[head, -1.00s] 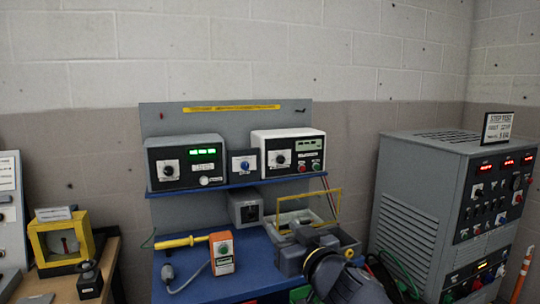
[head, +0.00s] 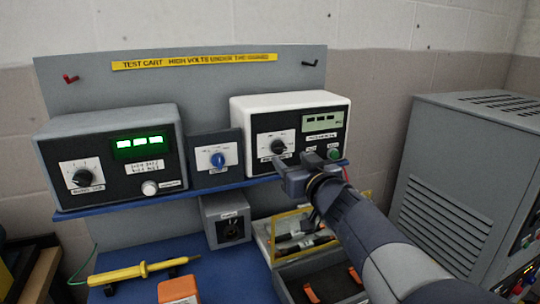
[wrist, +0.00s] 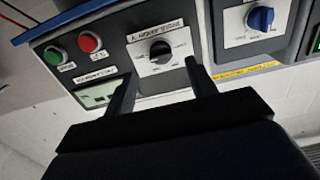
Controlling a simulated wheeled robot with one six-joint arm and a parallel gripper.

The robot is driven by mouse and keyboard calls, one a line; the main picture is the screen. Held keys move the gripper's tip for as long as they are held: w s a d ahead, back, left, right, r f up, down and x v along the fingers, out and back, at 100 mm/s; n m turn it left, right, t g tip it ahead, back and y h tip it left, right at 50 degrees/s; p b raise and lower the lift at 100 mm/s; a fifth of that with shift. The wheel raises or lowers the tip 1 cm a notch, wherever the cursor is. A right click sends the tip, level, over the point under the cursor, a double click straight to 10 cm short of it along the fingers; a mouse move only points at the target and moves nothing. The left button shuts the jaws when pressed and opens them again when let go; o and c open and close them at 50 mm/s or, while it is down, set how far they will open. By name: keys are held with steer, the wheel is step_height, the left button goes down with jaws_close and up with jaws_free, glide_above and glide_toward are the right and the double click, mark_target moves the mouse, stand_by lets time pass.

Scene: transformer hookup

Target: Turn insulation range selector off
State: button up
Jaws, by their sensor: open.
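The white-cased meter (head: 295,101) stands at the right of the shelf. Its black rotary selector (head: 278,147) sits on a white dial plate; the lettering is too small to read surely. The selector also shows in the wrist view (wrist: 160,52), which is turned nearly upside down. My gripper (head: 288,168) is just in front of and below this selector in the head view. In the wrist view my gripper (wrist: 158,75) is open and empty, its two fingers appearing on either side of the selector. I cannot tell whether they touch it or which mark it points to.
A red button (wrist: 90,42) and a green button (wrist: 54,56) are close to the selector. A small panel with a blue knob (head: 217,160) stands to its left, then a grey meter (head: 110,155). A yellow probe (head: 135,273) and an open case (head: 315,275) lie below.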

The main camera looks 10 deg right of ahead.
mark_target(281, 150)
steer(key=shift+w+a, duration=0.2)
steer(key=shift+w, duration=0.8)
steer(key=shift+w+a, duration=0.25)
steer(key=shift+w, duration=0.7)
steer(key=shift+w+a, duration=0.2)
steer(key=shift+w, duration=0.8)
steer(key=shift+c, duration=0.4)
steer(key=c, duration=0.9)
